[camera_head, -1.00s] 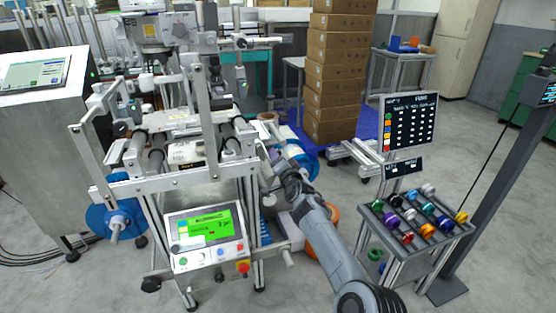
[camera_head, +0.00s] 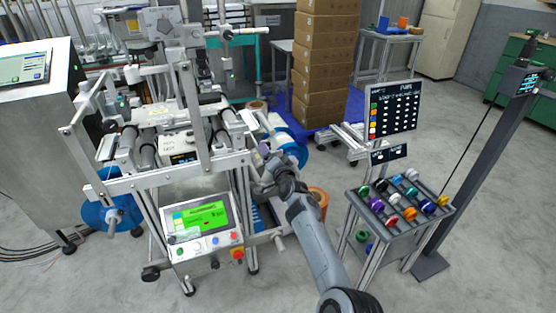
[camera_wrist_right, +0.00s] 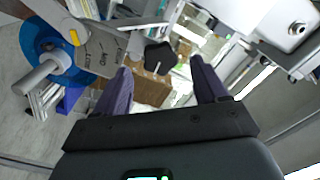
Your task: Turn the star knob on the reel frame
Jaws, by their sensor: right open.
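The black star knob (camera_wrist_right: 160,57) shows in the right wrist view, in front of the gripper, on a thin metal stem. My right gripper (camera_wrist_right: 161,68) is open, with one purple finger on each side of the knob in the picture. I cannot tell whether the fingers are level with the knob in depth. In the head view my right gripper (camera_head: 260,158) is at the right side of the reel frame (camera_head: 128,184), and the knob cannot be made out there. My left gripper is not in view.
A grey plate with lettering (camera_wrist_right: 100,52) and a blue reel (camera_wrist_right: 50,62) are left of the knob in the wrist view. A control panel (camera_head: 200,222) hangs on the frame's front. A rack of coloured spools (camera_head: 400,200) stands right of my arm.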

